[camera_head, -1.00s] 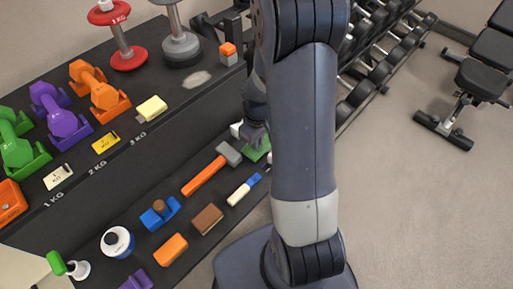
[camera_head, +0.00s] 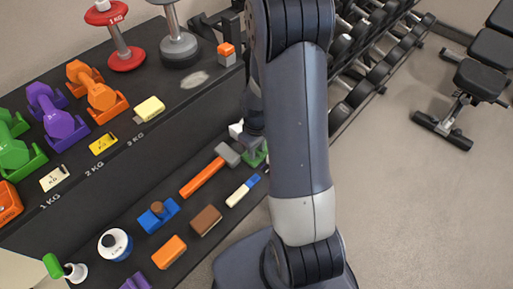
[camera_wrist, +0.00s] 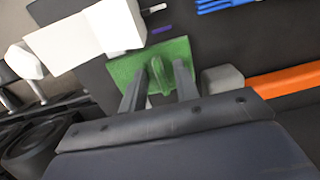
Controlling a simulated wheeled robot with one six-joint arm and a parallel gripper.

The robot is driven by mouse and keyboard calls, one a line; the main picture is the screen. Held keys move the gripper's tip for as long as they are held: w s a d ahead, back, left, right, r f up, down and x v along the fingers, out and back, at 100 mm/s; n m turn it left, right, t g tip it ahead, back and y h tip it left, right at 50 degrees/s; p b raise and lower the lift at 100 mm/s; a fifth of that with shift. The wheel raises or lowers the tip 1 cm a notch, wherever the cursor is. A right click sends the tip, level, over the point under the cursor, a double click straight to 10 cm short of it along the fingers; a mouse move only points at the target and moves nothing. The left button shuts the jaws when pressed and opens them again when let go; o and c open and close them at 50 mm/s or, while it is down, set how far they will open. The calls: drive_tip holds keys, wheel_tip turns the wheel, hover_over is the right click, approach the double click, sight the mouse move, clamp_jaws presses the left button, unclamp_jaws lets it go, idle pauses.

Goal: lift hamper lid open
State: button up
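I cannot make out a hamper or a hinged lid in either view. A green flat piece with an upright green handle (camera_wrist: 182,76) lies on the dark lower shelf in the wrist view. In the head view only part of the green piece (camera_head: 256,158) shows, beside my arm. My gripper (camera_wrist: 158,80) is open, with its two fingers apart on either side of the handle and over the green plate. Whether a finger touches the handle I cannot tell. In the head view my arm hides much of that area.
A white angular object (camera_wrist: 95,35) stands close to the green piece. A grey-headed hammer with an orange handle (camera_head: 203,177) lies beside it, with a blue-and-white tool (camera_head: 242,190) near. Coloured dumbbells (camera_head: 60,118) fill the upper shelf. Open floor (camera_head: 430,210) lies right.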

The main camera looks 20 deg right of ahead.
drive_tip(key=shift+r, duration=0.15)
wheel_tip(320, 180, up, 11)
drive_tip(key=p, duration=0.2)
drive_tip(key=shift+o, duration=0.3)
drive_tip(key=shift+r, duration=0.55)
